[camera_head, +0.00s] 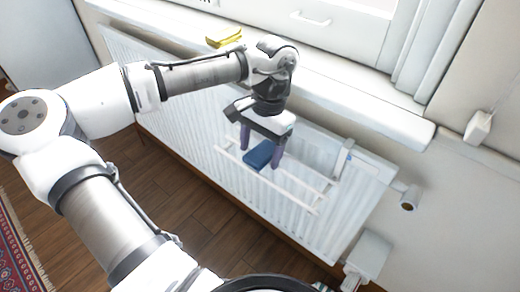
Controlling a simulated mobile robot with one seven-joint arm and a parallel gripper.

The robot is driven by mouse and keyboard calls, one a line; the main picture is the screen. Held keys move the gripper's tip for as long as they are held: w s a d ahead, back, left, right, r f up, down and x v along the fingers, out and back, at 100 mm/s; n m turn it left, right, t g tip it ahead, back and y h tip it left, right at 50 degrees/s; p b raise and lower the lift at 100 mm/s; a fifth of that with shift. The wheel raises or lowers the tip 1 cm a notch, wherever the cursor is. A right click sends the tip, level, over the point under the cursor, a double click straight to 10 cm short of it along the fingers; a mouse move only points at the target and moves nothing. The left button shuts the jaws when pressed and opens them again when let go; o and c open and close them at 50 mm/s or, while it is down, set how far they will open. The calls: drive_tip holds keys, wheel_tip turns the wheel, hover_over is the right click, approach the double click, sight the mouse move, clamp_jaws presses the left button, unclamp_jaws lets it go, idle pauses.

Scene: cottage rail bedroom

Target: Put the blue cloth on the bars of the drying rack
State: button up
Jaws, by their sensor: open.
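The blue cloth (258,154) is a small, dark blue folded bundle in the middle of the view. It appears to lie across the bars of the white drying rack (296,204), which hangs in front of the radiator. My gripper (261,158) points down over the cloth with its two purple-grey fingers apart, one on each side of it. I cannot tell whether the fingers touch the cloth. The gripper and cloth hide part of the rack's bars.
The white ribbed radiator (190,118) stands under a white window sill (340,92). A yellow object (224,38) lies on the sill. A radiator valve (409,198) sticks out at the right. The wooden floor (190,205) in front is clear, with a patterned rug (18,245) at the left.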

sight(267, 145)
drive_tip(key=p+v, duration=0.1)
drive_tip(key=v, duration=1)
drive_tip(key=shift+r+p, duration=0.25)
drive_tip(key=shift+p, duration=0.05)
